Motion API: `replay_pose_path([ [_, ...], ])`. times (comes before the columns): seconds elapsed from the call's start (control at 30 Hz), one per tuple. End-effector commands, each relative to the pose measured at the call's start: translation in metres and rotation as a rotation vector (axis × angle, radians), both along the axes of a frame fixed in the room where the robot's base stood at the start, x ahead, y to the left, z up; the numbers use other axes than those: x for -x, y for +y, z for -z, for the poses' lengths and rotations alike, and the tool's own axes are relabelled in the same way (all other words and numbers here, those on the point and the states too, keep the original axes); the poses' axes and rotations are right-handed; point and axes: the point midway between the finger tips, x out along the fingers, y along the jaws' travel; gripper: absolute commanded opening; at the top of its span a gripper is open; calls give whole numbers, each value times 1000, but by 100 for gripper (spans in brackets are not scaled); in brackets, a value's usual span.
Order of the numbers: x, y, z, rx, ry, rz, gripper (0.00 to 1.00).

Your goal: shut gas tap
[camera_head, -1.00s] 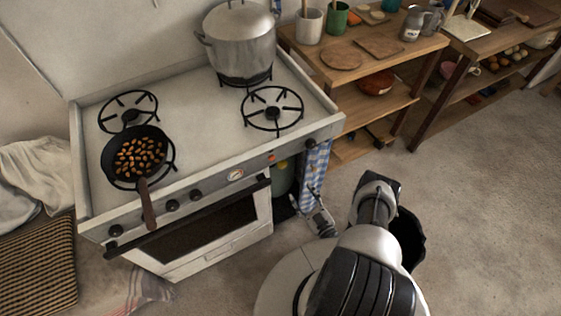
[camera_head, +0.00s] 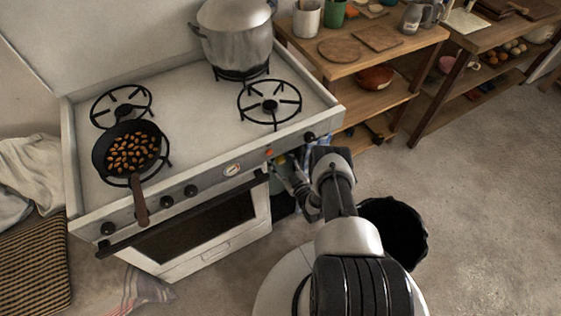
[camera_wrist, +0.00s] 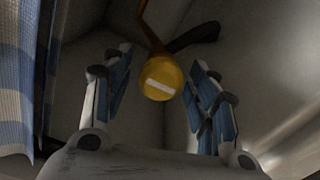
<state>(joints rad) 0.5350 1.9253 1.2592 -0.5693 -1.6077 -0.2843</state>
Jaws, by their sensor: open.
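My gripper (camera_wrist: 158,92) is open, with one blue-padded finger on each side of the knob. I see gaps between the fingers and the knob; how deep the knob sits between them I cannot tell. In the head view my gripper (camera_head: 290,178) is low at the stove's right front corner, and the tap is mostly hidden there.
The white stove (camera_head: 180,115) carries a pan of nuts (camera_head: 132,150) and a large pot (camera_head: 235,40). A blue checked cloth (camera_wrist: 18,75) hangs close on the left in the wrist view. Wooden shelves (camera_head: 365,55) stand right of the stove. A black bin (camera_head: 395,232) is beside my arm.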

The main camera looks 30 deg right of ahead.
Motion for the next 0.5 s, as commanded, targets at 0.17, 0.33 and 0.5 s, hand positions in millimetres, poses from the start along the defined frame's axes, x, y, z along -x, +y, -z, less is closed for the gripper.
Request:
replay_pose_path([
  [0.17,-1,0,0,0,0,0,54],
  [0.33,0,0,0,0,1,0,47],
  [0.5,0,0,0,0,1,0,36],
])
